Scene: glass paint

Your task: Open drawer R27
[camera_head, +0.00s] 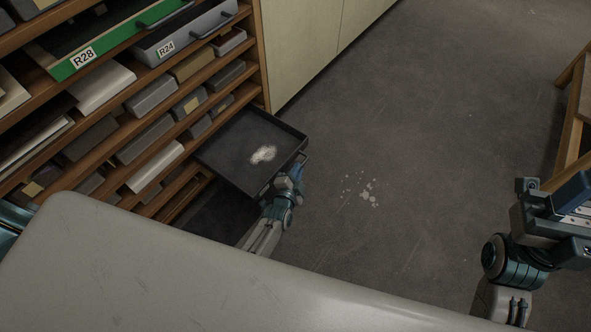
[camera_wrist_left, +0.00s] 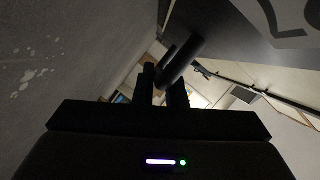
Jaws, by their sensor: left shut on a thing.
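A dark drawer (camera_head: 232,158) sticks well out of the wooden rack, with a white powdery patch on its floor. My left gripper (camera_head: 298,168) is at its front edge, shut on the handle. In the left wrist view the dark bar handle (camera_wrist_left: 183,58) lies between the fingers of my left gripper (camera_wrist_left: 163,88).
The rack (camera_head: 130,120) holds several boxes. Above are a green drawer marked R28 (camera_head: 95,55) and a grey one marked R24 (camera_head: 180,42). A pale cabinet (camera_head: 310,40) stands behind. White spots (camera_head: 365,190) mark the open floor. A wooden frame (camera_head: 572,125) stands at right.

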